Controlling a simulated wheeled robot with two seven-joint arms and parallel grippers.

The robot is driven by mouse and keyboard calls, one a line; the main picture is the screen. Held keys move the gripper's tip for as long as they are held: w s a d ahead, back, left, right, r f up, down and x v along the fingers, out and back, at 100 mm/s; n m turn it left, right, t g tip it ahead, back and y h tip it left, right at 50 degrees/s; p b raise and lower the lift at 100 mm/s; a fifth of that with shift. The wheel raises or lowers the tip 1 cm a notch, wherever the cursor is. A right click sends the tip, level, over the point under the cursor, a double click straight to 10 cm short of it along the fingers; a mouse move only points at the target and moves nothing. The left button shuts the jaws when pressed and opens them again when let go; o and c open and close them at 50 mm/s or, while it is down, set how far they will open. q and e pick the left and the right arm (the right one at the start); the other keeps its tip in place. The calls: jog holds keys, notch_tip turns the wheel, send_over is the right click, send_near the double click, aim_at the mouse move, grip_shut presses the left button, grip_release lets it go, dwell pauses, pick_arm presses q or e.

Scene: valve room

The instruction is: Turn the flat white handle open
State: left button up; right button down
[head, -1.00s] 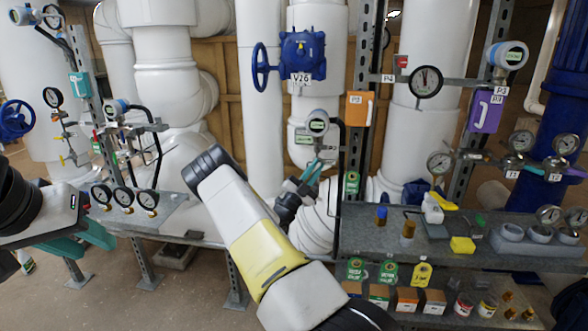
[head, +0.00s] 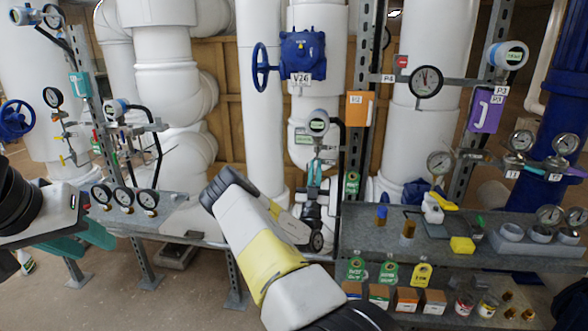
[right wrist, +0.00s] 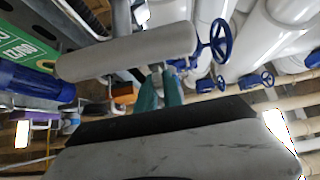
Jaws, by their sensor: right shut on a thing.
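My right gripper (head: 315,174) points upward at the small valve fittings under the round transmitter (head: 318,122), left of the shelf. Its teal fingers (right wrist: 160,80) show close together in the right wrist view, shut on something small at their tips. That is at the place of the flat white handle, but the handle itself is mostly hidden by the fingers and a grey cylinder (right wrist: 130,52), and its angle cannot be read. My left gripper (head: 88,243) is at the far left, fingers apart and empty, in front of the gauge bench.
A dark upright pipe (head: 341,165) stands close right of the right gripper. The shelf (head: 360,235) with loose parts lies to the right. A blue valve V26 (head: 303,55) is above. The gauge bench (head: 185,215) is to the left.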

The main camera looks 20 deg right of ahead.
jog(key=shift+f+n, duration=0.1)
jog(key=shift+n, duration=0.2)
jog(key=c, duration=1.5)
grip_release()
jog(key=v, duration=0.8)
